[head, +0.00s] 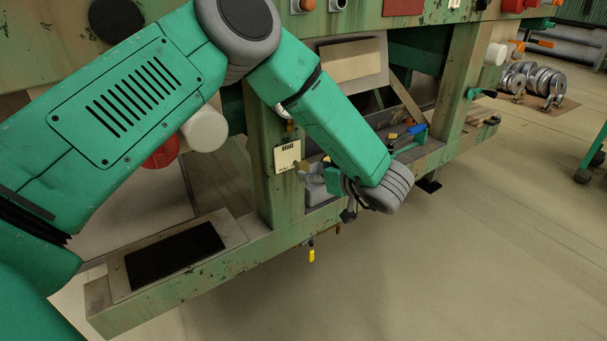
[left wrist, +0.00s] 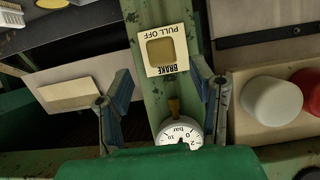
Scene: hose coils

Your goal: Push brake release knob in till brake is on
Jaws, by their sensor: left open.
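A cream brake label (head: 287,156) is on the green post of the bench frame. In the left wrist view the label (left wrist: 142,45) reads BRAKE and PULL OFF upside down. An ochre square, possibly the knob (left wrist: 160,52), sits in its middle; I cannot tell how far it stands out. My right gripper is not in view.
A round pressure gauge (left wrist: 178,132) on a brass stem lies between the fingers in the wrist view. A white cylinder (head: 205,128) and a red one (head: 163,152) stand out left of the post. A low shelf with tools is to the right. The front floor is clear.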

